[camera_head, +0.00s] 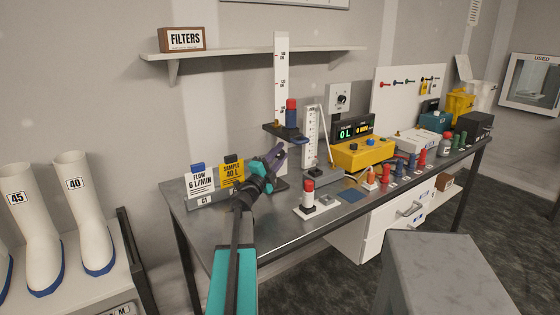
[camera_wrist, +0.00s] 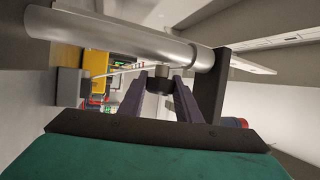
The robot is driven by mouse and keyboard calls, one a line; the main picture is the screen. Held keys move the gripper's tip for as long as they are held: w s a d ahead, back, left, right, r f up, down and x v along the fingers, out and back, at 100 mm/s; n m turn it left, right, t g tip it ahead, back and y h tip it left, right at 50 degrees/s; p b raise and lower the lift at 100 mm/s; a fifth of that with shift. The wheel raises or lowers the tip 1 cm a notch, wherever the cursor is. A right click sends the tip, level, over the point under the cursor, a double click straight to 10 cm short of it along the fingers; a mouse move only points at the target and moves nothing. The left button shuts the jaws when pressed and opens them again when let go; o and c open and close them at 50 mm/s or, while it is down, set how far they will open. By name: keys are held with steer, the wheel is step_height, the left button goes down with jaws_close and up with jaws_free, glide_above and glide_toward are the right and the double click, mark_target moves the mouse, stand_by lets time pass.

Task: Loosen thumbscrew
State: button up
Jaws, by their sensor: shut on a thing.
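The thumbscrew (camera_wrist: 159,83) is a small dark knob in the wrist view, below a thick silver post (camera_wrist: 130,38) and beside a dark bracket (camera_wrist: 209,88). My gripper (camera_wrist: 159,78) has its two purple fingers on either side of the knob and is shut on it. In the head view my gripper (camera_head: 278,154) is beneath a dark carriage (camera_head: 275,130) on a tall white scale (camera_head: 281,75). The carriage bears a red-topped blue cartridge (camera_head: 291,113). I cannot make out the thumbscrew in the head view.
Flow and sample cards (camera_head: 200,183) stand left of my gripper. A red-topped white cartridge (camera_head: 308,195) stands on the bench right of it. A yellow meter (camera_head: 362,154) and several coloured fittings are farther right. A grey block (camera_head: 440,255) stands in front of the bench.

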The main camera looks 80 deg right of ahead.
steer(key=shift+f+b, duration=0.15)
steer(key=shift+b, duration=0.7)
steer(key=shift+h, duration=0.3)
steer(key=o, duration=1.1)
steer(key=shift+c, duration=0.2)
steer(key=shift+a, duration=0.15)
steer(key=b+v, duration=0.1)
steer(key=v, duration=0.6)
steer(key=shift+w+a, duration=0.1)
